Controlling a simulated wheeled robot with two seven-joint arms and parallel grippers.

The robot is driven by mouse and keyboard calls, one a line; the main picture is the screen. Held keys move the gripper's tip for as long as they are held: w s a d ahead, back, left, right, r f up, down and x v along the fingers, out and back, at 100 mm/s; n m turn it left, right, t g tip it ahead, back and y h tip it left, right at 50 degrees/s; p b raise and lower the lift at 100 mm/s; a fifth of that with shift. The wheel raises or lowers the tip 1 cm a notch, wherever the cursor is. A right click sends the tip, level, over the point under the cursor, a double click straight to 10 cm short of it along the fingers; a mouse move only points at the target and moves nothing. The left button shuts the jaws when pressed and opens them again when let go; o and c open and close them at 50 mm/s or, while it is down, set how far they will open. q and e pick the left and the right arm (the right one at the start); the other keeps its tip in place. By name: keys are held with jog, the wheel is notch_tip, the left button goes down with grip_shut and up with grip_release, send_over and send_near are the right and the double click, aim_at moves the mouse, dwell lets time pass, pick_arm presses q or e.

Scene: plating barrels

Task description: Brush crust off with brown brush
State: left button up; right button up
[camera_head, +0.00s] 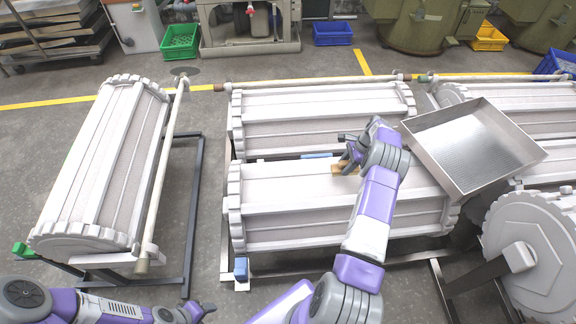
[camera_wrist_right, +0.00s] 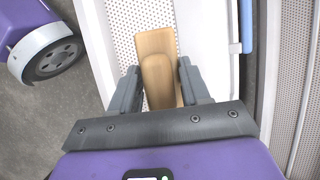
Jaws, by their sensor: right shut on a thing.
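The brown brush (camera_head: 338,169) is a wooden piece held by my right gripper (camera_head: 349,157) over the front middle barrel (camera_head: 290,205). In the right wrist view the brush (camera_wrist_right: 157,42) sits between the two dark fingers, its far end over the barrel's white perforated panel (camera_wrist_right: 123,32). Its bristles are hidden, and I cannot tell whether it touches the panel. I cannot make out any crust on the pale barrel. My left arm is low at the left of the head view; its gripper (camera_head: 198,310) shows only in small part at the bottom edge.
A metal tray (camera_head: 420,150) lies to the right of my right arm. Another barrel (camera_head: 100,160) stands at the left, and more stand behind and at the right. Dark frames (camera_head: 192,215) carry the barrels.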

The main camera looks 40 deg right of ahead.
jog(key=shift+r+p, duration=0.9)
jog(key=shift+r, duration=0.95)
